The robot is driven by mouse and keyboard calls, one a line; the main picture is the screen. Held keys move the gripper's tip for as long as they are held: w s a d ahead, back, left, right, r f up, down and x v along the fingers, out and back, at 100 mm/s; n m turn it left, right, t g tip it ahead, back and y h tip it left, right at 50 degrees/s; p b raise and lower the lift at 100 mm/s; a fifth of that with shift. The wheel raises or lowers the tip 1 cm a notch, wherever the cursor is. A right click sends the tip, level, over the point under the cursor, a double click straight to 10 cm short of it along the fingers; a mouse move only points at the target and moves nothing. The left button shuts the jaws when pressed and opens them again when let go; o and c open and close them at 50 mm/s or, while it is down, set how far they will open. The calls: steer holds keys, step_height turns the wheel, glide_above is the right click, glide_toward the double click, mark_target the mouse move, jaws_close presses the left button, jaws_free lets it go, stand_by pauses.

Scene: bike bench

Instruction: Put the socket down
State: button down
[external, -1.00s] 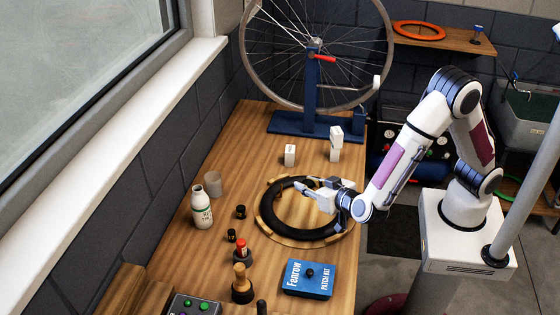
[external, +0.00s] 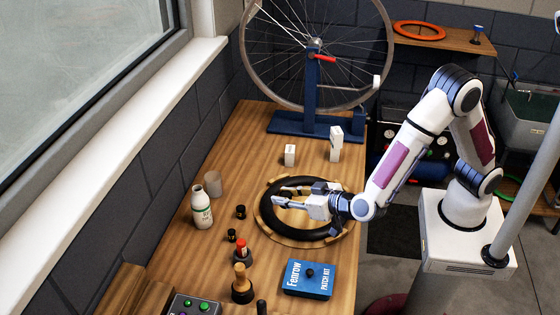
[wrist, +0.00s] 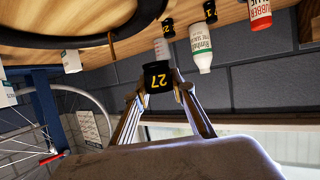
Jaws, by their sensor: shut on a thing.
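My gripper (external: 281,196) reaches left over the black tyre ring on the bench, its fingers level. In the wrist view my gripper (wrist: 158,88) is shut on a black socket (wrist: 158,77) marked 27 in yellow. The held socket cannot be made out against the dark tyre in the external view. Two other small black sockets stand on the bench left of the tyre, one farther back (external: 240,212) and one nearer (external: 231,236). They also show near the top of the wrist view.
The tyre (external: 268,224) lies on a round wooden ring. A white bottle (external: 202,208) and a translucent cup (external: 213,184) stand at the left. A blue patch kit (external: 308,279) and a red-capped bottle (external: 241,248) are nearer. White boxes (external: 336,145) stand behind.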

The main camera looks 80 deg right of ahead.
steer(key=w+d+r+n+y, duration=0.1)
steer(key=d+n+y, duration=0.1)
steer(key=d, duration=0.5)
steer(key=w+d+r+n+t+y, duration=0.1)
steer(key=w+d+r+n+y, duration=0.1)
steer(key=d, duration=0.6)
steer(key=shift+d+n+y, duration=0.25)
steer(key=shift+n+y, duration=0.15)
steer(key=shift+y, duration=0.3)
steer(key=shift+w, duration=0.1)
stand_by(0.8)
